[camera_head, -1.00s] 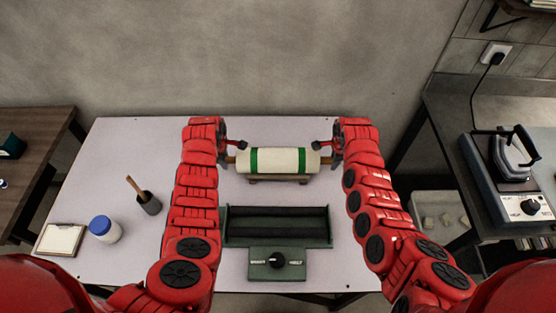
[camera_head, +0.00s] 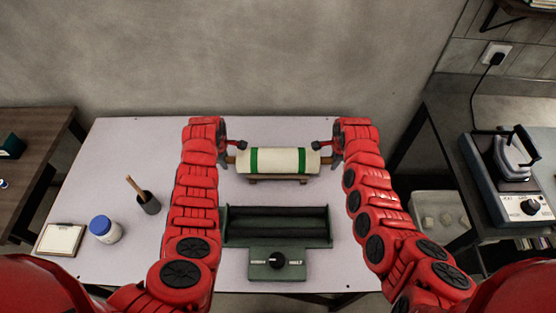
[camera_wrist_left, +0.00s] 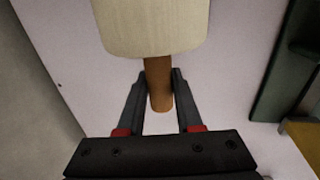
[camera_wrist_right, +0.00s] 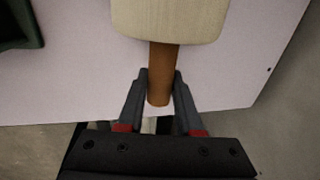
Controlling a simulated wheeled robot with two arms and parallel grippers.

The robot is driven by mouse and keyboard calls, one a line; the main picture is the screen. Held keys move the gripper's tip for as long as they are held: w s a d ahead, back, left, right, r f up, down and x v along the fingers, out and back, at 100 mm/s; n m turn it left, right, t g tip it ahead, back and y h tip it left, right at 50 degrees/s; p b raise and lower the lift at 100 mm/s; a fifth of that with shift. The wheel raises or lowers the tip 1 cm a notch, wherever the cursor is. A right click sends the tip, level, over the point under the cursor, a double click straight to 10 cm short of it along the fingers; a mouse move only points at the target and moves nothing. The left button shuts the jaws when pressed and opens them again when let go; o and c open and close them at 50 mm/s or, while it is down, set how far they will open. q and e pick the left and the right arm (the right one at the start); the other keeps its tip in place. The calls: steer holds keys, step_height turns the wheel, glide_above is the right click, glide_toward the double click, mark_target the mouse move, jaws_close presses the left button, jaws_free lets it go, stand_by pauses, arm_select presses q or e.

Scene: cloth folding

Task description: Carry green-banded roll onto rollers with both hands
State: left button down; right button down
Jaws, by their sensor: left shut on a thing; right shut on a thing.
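The cream roll with two green bands (camera_head: 278,161) lies crosswise at the back middle of the table, over a low wooden stand (camera_head: 278,180). I cannot tell whether it still touches the stand. My left gripper (camera_wrist_left: 158,82) is shut on the brown handle (camera_wrist_left: 158,98) at the roll's left end. My right gripper (camera_wrist_right: 162,82) is shut on the brown handle (camera_wrist_right: 161,95) at its right end. The dark rollers (camera_head: 277,222) sit in a green machine (camera_head: 250,263) in front of the roll, between my arms.
A dark cup with a wooden-handled tool (camera_head: 149,204), a blue-capped jar (camera_head: 103,229) and a framed tray (camera_head: 61,239) stand on the left of the table (camera_head: 110,160). An iron on its base (camera_head: 510,165) is on the right bench. The tabletop between stand and machine is clear.

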arm_select(q)
steer(key=shift+r, duration=0.1)
arm_select(e)
steer(key=shift+r, duration=0.1)
